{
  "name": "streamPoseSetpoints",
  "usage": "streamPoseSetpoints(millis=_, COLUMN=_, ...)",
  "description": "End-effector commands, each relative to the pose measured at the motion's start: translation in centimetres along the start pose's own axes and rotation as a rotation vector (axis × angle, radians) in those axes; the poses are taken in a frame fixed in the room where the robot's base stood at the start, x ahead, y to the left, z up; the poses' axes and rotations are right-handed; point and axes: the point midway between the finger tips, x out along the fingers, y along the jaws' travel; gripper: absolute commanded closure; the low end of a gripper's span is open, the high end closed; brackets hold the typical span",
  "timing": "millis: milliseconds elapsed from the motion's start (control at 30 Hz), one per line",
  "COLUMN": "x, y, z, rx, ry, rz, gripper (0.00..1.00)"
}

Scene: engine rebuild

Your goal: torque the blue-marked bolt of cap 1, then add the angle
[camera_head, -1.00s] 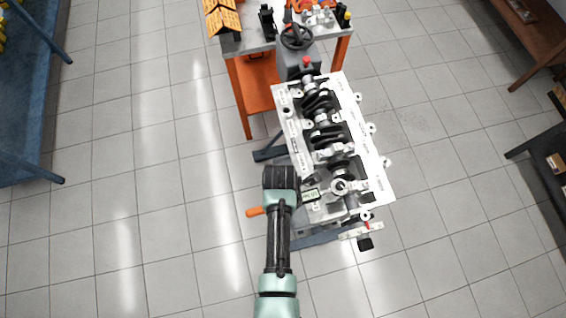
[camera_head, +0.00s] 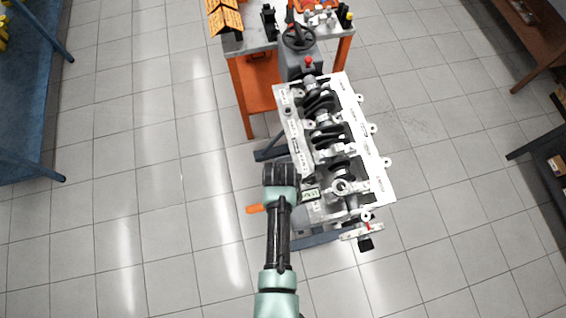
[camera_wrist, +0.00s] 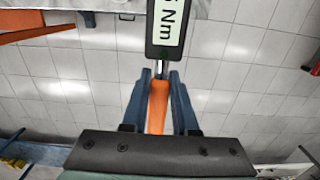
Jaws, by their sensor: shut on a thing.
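A torque wrench with an orange handle (camera_head: 256,208) lies across the near end of the engine block (camera_head: 378,170). My gripper (camera_wrist: 159,78) is shut on its handle, which runs between the two blue-grey fingers in the wrist view. The wrench's display (camera_wrist: 168,25) reads "5 Nm" at its visible end; the rest is cut off. In the head view, the wrench's head (camera_head: 341,187) is over the near part of the crankshaft (camera_head: 322,118). The bolt under it and any blue mark cannot be made out. My wrist hides the middle of the wrench.
The block hangs on a grey stand with a red knob (camera_head: 308,62). A gauge-like part (camera_head: 362,231) sticks out at the block's near end. Floor to the left is clear.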

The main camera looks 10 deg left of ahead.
Motion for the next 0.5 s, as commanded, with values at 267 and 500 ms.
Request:
streamPoseSetpoints(millis=267, x=-0.12, y=0.37, z=0.03, rx=0.011, ry=0.000, rz=0.005, gripper=1.00)
streamPoseSetpoints(millis=500, x=-0.13, y=0.74, z=0.04, rx=0.034, ry=-0.001, rz=0.004, gripper=1.00)
